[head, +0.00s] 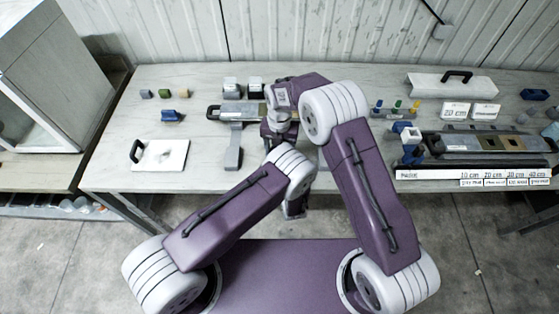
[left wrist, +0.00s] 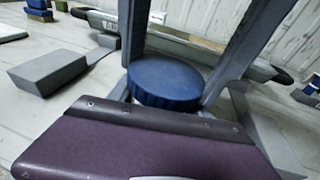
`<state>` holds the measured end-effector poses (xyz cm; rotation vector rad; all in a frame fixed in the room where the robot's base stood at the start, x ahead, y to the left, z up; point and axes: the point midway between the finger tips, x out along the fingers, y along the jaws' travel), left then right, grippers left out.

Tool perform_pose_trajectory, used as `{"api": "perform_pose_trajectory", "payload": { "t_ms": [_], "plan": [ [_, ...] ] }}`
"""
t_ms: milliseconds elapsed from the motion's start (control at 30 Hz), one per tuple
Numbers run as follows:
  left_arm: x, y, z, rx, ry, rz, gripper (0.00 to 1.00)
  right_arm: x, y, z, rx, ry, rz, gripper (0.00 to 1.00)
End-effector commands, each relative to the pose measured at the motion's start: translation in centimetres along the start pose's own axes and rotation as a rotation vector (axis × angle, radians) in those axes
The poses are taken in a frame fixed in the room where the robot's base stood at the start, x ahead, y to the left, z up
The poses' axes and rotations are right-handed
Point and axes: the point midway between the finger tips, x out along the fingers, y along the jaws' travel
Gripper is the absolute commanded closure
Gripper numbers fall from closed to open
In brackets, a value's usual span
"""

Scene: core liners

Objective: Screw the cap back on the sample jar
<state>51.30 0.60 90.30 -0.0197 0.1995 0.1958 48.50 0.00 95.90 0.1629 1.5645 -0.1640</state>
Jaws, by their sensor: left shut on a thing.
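A ribbed dark blue cap (left wrist: 165,82) sits between the two grey fingers of my left gripper (left wrist: 178,72) in the left wrist view. The fingers are shut on its sides and the cap looks roughly level. The purple gripper body hides what is below the cap, so I cannot tell whether it sits on the jar. In the head view my left gripper (head: 275,132) is near the table's front middle, and my arms hide the cap and any jar there.
A grey tray (head: 230,114) lies close behind the cap. A grey block (head: 233,146) stands left of my gripper. A white plate with a black handle (head: 172,157) lies further left. Trays, labels and small blocks crowd the table's right side. Bare table (head: 205,150) shows between plate and block.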

Motion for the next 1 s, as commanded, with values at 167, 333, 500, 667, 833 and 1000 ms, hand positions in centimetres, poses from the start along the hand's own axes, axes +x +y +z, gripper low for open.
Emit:
{"api": "perform_pose_trajectory", "payload": {
  "t_ms": [167,333,500,667,833,1000],
  "plan": [
    [0.0,0.0,0.0,0.0,0.0,0.0,1.0,0.0,0.0,0.0,0.08,0.0,0.0,0.86],
    [0.0,0.0,0.0,0.0,0.0,0.0,1.0,0.0,0.0,0.0,0.078,0.0,0.0,0.34],
    [0.0,0.0,0.0,0.0,0.0,0.0,1.0,0.0,0.0,0.0,0.077,0.0,0.0,0.15],
    [0.0,0.0,0.0,0.0,0.0,0.0,1.0,0.0,0.0,0.0,0.076,0.0,0.0,0.15],
    [0.0,0.0,0.0,0.0,0.0,0.0,1.0,-1.5,0.1,0.1,0.076,-0.003,0.003,0.15],
    [0.0,0.0,0.0,0.0,0.0,0.0,1.0,-3.8,0.1,0.1,0.076,-0.002,0.002,0.15]
  ]
}}
